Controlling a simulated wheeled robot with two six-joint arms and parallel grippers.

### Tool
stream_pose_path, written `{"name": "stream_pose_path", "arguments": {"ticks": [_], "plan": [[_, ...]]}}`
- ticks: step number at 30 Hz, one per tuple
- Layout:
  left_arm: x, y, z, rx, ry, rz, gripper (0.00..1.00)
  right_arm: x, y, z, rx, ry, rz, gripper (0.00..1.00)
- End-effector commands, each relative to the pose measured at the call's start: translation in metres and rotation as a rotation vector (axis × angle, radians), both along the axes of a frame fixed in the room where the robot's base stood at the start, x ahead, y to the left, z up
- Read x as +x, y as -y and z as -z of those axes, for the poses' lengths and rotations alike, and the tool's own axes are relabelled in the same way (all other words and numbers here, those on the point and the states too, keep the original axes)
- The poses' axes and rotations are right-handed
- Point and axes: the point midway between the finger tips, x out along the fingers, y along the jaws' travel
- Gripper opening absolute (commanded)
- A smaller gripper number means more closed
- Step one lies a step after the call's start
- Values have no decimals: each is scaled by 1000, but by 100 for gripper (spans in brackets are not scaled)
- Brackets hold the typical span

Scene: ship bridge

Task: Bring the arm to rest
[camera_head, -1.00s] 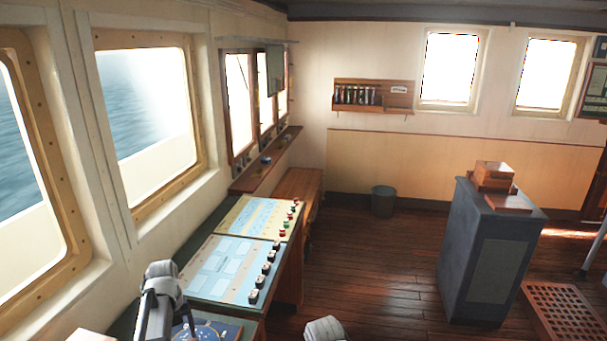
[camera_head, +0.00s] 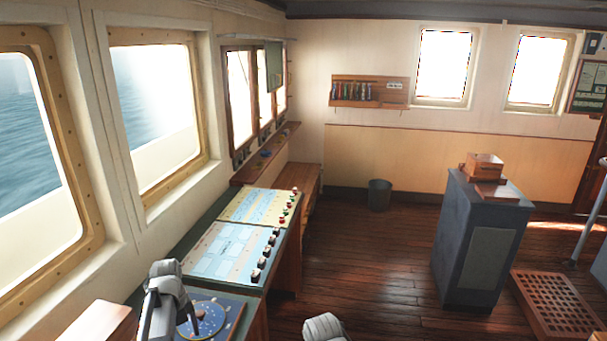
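My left arm (camera_head: 163,300) comes up from the bottom edge at the lower left, in front of the console. A dark, narrow part of it reaches down over the round blue dial, but I cannot make out two fingertips or whether it is open or shut. A grey-white part of my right arm (camera_head: 324,328) shows at the bottom middle. My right gripper is out of view.
The console (camera_head: 213,254) with chart panels and knobs runs along the left wall under the windows. A blue round dial (camera_head: 208,318) lies beside my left arm. A dark pedestal (camera_head: 484,245), a wooden grating (camera_head: 556,303) and a bin (camera_head: 379,195) stand on the otherwise clear floor.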

Motion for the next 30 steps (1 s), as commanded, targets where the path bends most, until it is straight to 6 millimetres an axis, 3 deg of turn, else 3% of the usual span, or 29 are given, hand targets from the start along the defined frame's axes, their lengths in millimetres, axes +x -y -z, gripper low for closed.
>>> {"name": "stream_pose_path", "arguments": {"ticks": [14, 20, 30], "plan": [[-17, 60, 9, 17, -8, -337, 72, 0, 0, 9, 0, 0, 0, 0], [-37, 108, 17, 35, -8, -639, 72, 0, 0, 17, 0, 0, 0, 0], [-93, 200, 32, 78, 23, -1341, 72, 0, 0, 33, 0, 0, 0, 0]]}}
